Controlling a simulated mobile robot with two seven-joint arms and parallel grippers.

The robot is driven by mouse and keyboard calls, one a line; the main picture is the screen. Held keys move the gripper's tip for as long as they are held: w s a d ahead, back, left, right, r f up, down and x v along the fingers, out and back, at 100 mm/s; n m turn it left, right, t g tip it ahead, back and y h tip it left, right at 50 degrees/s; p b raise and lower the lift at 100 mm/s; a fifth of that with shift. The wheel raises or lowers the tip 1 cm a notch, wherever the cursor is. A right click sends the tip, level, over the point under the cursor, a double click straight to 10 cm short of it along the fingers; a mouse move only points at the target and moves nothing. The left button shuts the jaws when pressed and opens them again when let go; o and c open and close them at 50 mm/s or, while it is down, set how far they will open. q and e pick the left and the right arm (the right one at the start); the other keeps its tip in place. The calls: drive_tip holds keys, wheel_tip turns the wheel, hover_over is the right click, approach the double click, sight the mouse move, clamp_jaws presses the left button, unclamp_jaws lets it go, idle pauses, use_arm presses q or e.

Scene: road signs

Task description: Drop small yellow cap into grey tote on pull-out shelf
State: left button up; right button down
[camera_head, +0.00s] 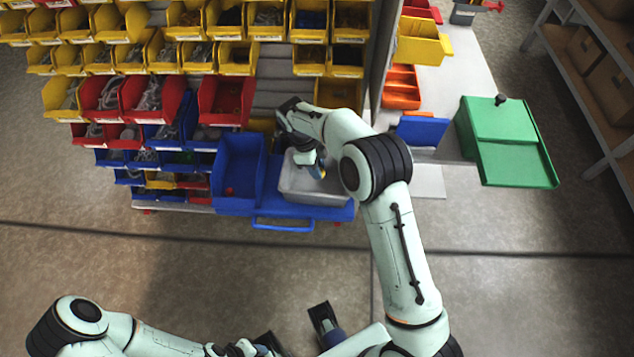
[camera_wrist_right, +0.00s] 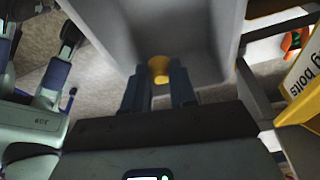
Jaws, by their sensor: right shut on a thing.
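The small yellow cap (camera_wrist_right: 159,68) shows between the fingertips of my right gripper (camera_wrist_right: 159,84) in the right wrist view. The gripper is shut on it. Behind the cap is the inside of the grey tote (camera_wrist_right: 206,47). In the head view the grey tote (camera_head: 318,190) stands on the blue pull-out shelf (camera_head: 283,210), and my right gripper (camera_head: 317,170) points down at it. The cap is hard to make out there. My left gripper (camera_head: 297,328) is at the bottom edge, partly cut off, its fingers apart and empty.
A blue bin (camera_head: 238,170) stands left of the tote on the shelf. A rack of yellow, red and blue bins (camera_head: 225,100) rises behind. A green box (camera_head: 505,140) is on the right. The floor in front is clear.

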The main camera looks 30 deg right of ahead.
drive_tip(key=shift+f, duration=0.7)
drive_tip(key=c, duration=0.8)
unclamp_jaws()
drive_tip(key=shift+r, duration=0.15)
drive_tip(key=p+v, duration=0.1)
drive_tip(key=v, duration=1.2)
drive_tip(key=shift+r, duration=0.1)
